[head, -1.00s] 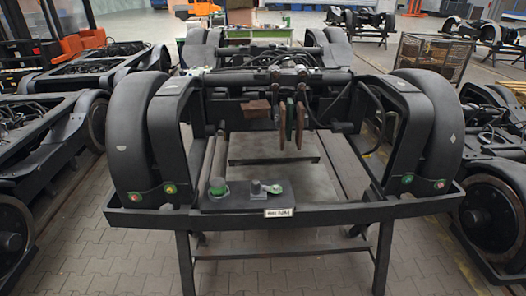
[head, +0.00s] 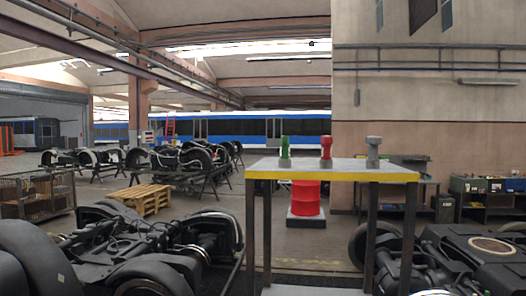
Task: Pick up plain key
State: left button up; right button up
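Three short upright pieces stand on a tall grey-topped table (head: 333,176) with a yellow front edge. The plain grey one (head: 373,153) is at the right and appears to be the plain key. A green one (head: 285,152) is at the left, and a red-topped one (head: 326,150) with a grey lower part is in the middle. They stand apart from each other. Neither of my grippers is in view.
Dark bogies stand close at the lower left (head: 140,250) and lower right (head: 470,262). A red drum (head: 306,199) is behind the table. A wooden pallet stack (head: 145,199) and a wire crate (head: 38,195) are at left. Shelves (head: 490,200) line the right wall.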

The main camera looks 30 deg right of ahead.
aim_at(373, 162)
jog(key=z, duration=1.75)
